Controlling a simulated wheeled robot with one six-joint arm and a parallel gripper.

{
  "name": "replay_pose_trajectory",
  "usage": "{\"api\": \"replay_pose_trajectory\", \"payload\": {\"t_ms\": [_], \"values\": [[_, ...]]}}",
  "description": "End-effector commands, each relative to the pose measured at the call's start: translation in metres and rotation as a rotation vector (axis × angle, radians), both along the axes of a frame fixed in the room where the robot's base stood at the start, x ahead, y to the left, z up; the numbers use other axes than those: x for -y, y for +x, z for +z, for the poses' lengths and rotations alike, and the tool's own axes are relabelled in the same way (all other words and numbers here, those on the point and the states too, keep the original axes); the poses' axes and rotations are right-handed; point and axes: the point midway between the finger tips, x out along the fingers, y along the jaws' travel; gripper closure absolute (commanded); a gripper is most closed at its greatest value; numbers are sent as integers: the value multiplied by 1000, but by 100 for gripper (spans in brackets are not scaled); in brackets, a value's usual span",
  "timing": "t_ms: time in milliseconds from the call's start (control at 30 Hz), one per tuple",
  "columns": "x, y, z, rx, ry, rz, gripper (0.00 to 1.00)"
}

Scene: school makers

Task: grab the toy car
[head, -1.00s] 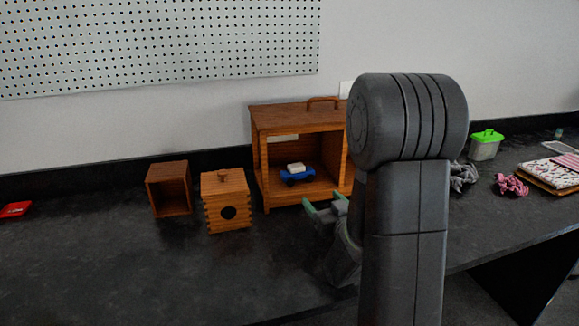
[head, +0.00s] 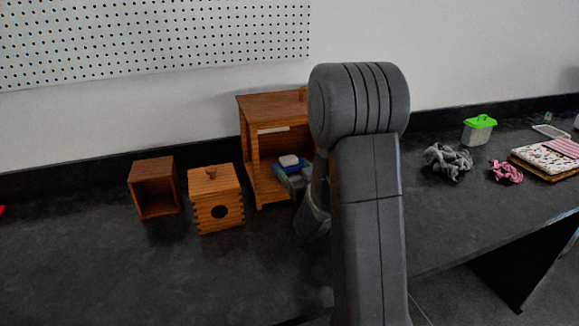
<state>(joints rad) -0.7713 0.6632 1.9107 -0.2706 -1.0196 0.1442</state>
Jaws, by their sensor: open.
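The toy car (head: 287,161) is blue with a whitish top and sits inside an open-fronted wooden cabinet (head: 262,104). My gripper (head: 291,177) is open at the cabinet's front opening, right by the car. In this view its fingers overlap the lower part of the car. I cannot tell whether they touch it or are around it. My arm hides the right part of the cabinet.
A small open wooden box (head: 155,187) and a wooden box with a round hole (head: 217,198) stand left of the cabinet. A grey cloth (head: 447,161), a pink cloth (head: 505,171) and a green-lidded container (head: 479,129) lie to the right. The front left counter is clear.

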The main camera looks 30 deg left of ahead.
Motion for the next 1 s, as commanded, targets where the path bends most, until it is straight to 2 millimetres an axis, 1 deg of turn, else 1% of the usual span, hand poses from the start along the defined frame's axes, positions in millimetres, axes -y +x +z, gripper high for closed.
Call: {"api": "replay_pose_trajectory", "payload": {"t_ms": [167,233,400,500,600,800,867,1000], "values": [[-9,7,1,1,1,0,27],[-15,13,1,0,0,0,27],[-34,30,2,0,0,1,27],[-43,36,2,0,1,0,27],[-47,38,1,-1,1,0,27],[-47,38,1,0,0,0,27],[-47,38,1,0,0,0,39],[-47,38,1,0,0,0,67]]}}
